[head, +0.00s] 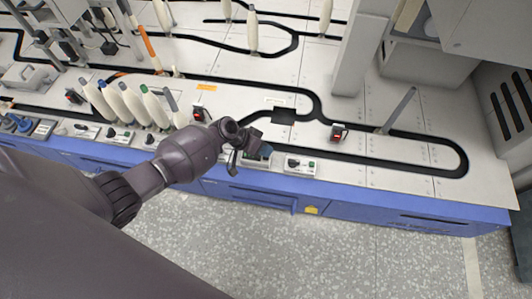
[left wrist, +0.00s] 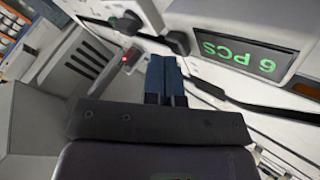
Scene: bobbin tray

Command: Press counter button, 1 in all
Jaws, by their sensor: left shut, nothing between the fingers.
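The counter shows in the left wrist view as a light box with a dark display (left wrist: 240,55) reading "6 PCS" in green. A dark round knob or button (left wrist: 178,42) sticks out beside the display. My left gripper (head: 263,151) is over the front edge of the bench, in front of a control panel that it partly hides. In the left wrist view its blue fingers (left wrist: 165,62) are together and empty, close to the dark knob. I cannot tell whether they touch it. My right gripper is not in view.
Another small panel (head: 300,166) with a black knob sits right of the gripper on the bench edge. Several bobbins (head: 118,103) stand to the left. A black track (head: 400,158) loops over the bench. Small red-lit devices (head: 338,133) stand beside it.

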